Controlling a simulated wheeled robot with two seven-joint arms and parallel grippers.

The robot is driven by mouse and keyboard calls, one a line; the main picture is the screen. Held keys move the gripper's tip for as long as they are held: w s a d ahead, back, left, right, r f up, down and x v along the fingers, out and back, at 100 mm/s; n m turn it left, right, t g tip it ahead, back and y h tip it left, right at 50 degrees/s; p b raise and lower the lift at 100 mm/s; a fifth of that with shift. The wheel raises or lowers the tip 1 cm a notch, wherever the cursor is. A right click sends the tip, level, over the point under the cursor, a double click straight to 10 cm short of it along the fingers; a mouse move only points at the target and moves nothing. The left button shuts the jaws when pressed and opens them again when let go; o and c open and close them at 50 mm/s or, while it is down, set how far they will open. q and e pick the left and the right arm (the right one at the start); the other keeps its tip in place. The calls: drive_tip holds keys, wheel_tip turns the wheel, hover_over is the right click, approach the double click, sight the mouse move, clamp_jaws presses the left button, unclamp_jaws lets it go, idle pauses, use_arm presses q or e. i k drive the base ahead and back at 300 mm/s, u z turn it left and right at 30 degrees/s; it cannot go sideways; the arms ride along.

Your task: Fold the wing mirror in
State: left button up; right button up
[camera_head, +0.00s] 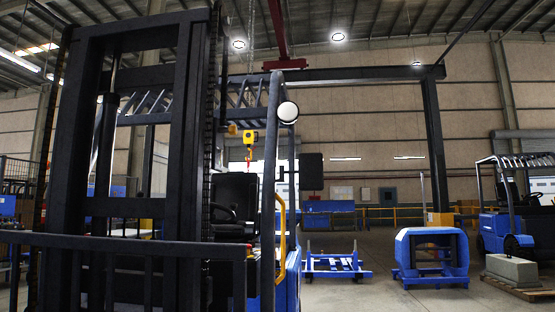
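A forklift with a black mast (185,130) stands close in front of me at the left and centre. A dark, flat rectangular panel (311,171), which looks like the wing mirror, sticks out to the right of the forklift's front post. A thin dark bracket appears to join it to the post. A round white lamp-like disc (288,111) sits higher on the same post. Neither of my grippers is in view, and nothing touches the panel.
A blue frame on wheels (335,263) and a blue counterweight-like body (432,258) stand on the floor to the right. Another forklift (510,205) and a grey block on a pallet (512,270) are at far right. A yellow hoist hook (249,138) hangs behind the mast.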

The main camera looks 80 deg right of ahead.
sight(310, 165)
drive_tip(key=z, duration=0.05)
drive_tip(key=i, duration=0.4)
drive_tip(key=z, duration=2.8)
